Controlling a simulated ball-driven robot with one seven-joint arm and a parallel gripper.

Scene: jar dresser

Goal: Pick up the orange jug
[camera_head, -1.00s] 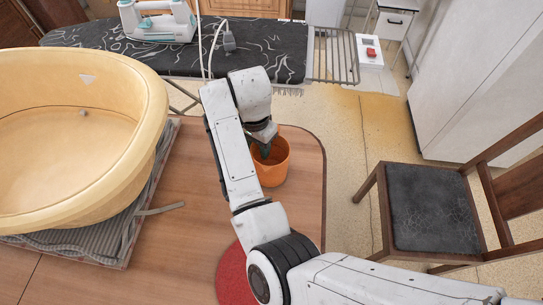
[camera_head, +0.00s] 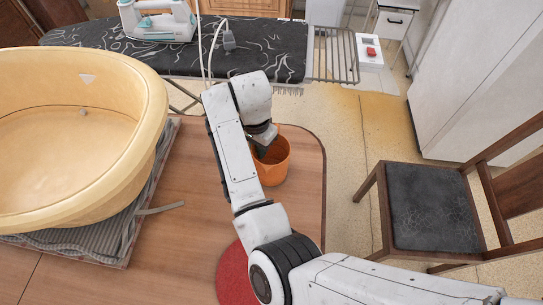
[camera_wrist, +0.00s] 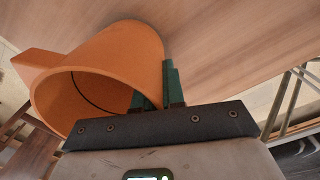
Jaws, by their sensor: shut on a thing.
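The orange jug (camera_head: 273,171) stands on the wooden tabletop (camera_head: 190,235) near its right edge in the head view. My arm reaches over it from above and hides part of its rim. In the wrist view the jug (camera_wrist: 120,50) shows its open mouth and a handle at the left. My gripper (camera_wrist: 155,88) has its green fingers on either side of the jug's wall at the rim, one inside the mouth and one outside. It is shut on that wall. In the head view the gripper (camera_head: 263,148) is mostly hidden by my wrist.
A large yellow tub (camera_head: 140,165) stands on a striped folded cloth (camera_head: 105,245) at the left. A red round mat (camera_head: 233,275) lies below my arm. An ironing board (camera_head: 270,62) with an iron (camera_head: 157,20) is behind. A chair (camera_head: 430,205) stands at the right.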

